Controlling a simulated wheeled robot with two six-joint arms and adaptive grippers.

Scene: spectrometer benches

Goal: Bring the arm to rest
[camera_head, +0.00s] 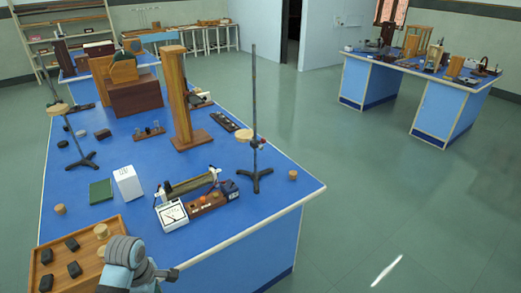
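A grey arm of mine, which I take to be the left one, rises from the bottom edge at the left, in front of the near table corner. A small dark part at its end, which seems to be my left gripper (170,275), shows beside the table's front edge. Its fingers are too small and hidden to tell whether they are open or shut. No object is visibly held. My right gripper is not in view.
The blue-topped table (255,207) holds a wooden tray (84,239) with dark blocks, a white meter (171,214), a rheostat (190,184), a metal stand (254,150) and a tall wooden post (178,100). Another bench (405,69) stands back right. Floor (390,190) right is clear.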

